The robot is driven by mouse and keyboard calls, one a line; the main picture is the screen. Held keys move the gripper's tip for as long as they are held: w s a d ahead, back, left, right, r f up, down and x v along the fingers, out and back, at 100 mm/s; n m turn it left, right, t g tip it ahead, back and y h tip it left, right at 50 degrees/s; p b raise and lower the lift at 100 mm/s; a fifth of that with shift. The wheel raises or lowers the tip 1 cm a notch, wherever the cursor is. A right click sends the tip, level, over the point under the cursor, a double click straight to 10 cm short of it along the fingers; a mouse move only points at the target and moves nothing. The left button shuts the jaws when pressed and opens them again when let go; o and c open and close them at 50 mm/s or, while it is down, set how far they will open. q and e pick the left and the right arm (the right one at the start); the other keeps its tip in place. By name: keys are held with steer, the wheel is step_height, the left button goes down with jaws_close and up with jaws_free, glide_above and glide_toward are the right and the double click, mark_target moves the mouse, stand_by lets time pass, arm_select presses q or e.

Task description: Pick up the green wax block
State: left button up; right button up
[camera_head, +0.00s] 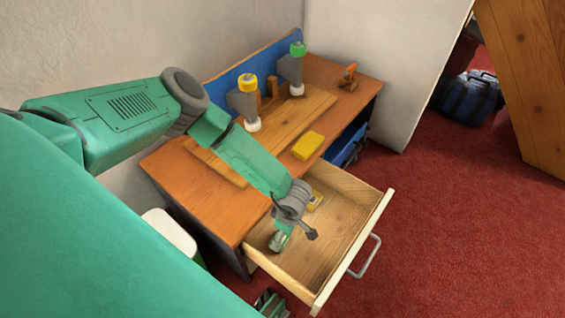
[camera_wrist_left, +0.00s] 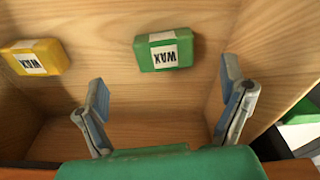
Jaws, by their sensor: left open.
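The green wax block (camera_wrist_left: 163,52) lies on the bottom of the open wooden drawer, its white WAX label facing up. In the head view the block (camera_head: 279,241) shows small in the drawer's near left part, just beyond my gripper. My left gripper (camera_head: 292,220) hangs over the drawer, fingers spread and empty. In the left wrist view its fingertips (camera_wrist_left: 165,88) stand wide apart, with the green block ahead of the gap and not touched.
A yellow wax block (camera_wrist_left: 36,58) lies in the same drawer (camera_head: 325,245), left of the green one in the wrist view. Drawer walls are close to the fingers. The bench top (camera_head: 220,210) carries a board, a yellow block (camera_head: 308,145) and two roller-topped fixtures.

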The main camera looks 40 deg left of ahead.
arm_select(q)
steer(key=shift+a+f, duration=0.75)
steer(key=shift+f, duration=0.35)
steer(key=f+b, duration=0.2)
steer(key=f, duration=0.1)
steer(key=f+b, duration=0.1)
steer(key=shift+s+d+f, duration=0.25)
steer(key=shift+s+d, duration=0.05)
steer(key=shift+d, duration=0.05)
steer(key=shift+a, duration=0.35)
steer(key=c, duration=1.2)
steer(key=shift+c, duration=0.3)
arm_select(e)
steer(key=f, duration=0.1)
steer(key=a+f, duration=0.1)
steer(key=shift+f, duration=0.35)
